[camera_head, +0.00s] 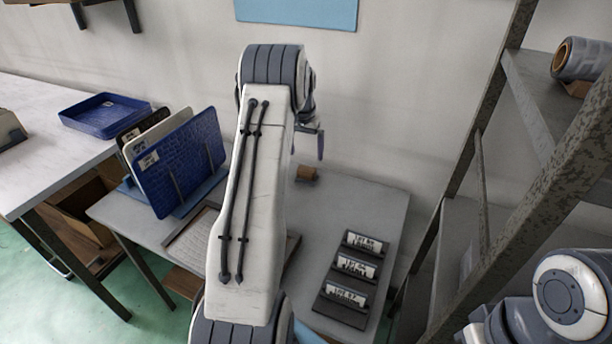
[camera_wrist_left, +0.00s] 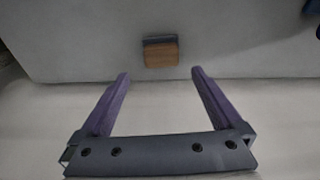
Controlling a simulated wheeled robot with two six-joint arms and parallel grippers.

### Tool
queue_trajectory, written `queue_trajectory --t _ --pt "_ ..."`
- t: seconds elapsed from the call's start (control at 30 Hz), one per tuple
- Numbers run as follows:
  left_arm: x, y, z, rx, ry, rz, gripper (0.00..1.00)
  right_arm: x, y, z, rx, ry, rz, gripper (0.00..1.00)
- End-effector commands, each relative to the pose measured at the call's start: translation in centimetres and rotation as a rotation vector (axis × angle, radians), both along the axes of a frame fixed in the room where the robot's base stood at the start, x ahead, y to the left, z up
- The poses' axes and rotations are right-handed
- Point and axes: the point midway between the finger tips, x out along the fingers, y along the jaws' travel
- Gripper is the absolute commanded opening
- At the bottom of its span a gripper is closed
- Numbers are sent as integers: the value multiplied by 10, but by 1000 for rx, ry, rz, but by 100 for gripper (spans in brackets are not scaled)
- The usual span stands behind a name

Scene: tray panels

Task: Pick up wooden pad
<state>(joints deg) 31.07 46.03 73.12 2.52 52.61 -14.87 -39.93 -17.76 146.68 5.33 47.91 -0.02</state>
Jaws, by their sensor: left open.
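The wooden pad (camera_head: 307,173) is a small brown block with a dark edge strip. It lies on the grey table near the wall and also shows in the left wrist view (camera_wrist_left: 161,54), just beyond the fingertips and roughly centred between them. My left gripper (camera_head: 308,147) is above the pad in the head view, partly hidden by its own arm. In the left wrist view its two purple fingers (camera_wrist_left: 161,74) are spread apart, with nothing between them. My right arm shows at the lower right of the head view, but its gripper does not.
A rack of upright panels, with a blue one (camera_head: 182,162) in front, stands at the table's left. A dark holder with labelled cards (camera_head: 349,270) lies at the right. A blue tray (camera_head: 104,112) sits on the side table. A metal shelf (camera_head: 480,190) rises at the right.

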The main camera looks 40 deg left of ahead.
Motion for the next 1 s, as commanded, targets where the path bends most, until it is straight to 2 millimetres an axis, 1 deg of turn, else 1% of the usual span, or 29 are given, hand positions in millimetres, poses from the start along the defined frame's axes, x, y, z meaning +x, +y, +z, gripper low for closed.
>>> queue_trajectory --t 0.03,0.1,0.2,0.37,0.5,0.6,0.7,0.93,0.97,1.0 --pt "1 0 -9 -2 3 -1 100 0 0 -1 0 0 0 0" --pt "2 0 -21 -2 3 -1 100 0 0 -1 0 0 0 0" --pt "5 0 -34 -1 2 -1 100 0 0 -1 0 0 0 0" --pt "7 2 -49 -1 1 -1 100 0 0 0 0 0 0 0" --pt "9 5 -71 -2 2 0 100 0 0 1 0 0 0 0" --pt "11 6 -84 0 0 -1 100 0 0 1 0 0 0 0" --pt "12 6 -89 0 -1 -1 100 0 0 1 0 0 0 0" --pt "12 6 -90 1 -2 -1 100 0 0 1 0 0 0 0" --pt "12 6 -90 1 -2 -1 88 0 0 1 0 0 0 0" --pt "12 6 -90 1 -2 -1 73 0 0 1 0 0 0 0"
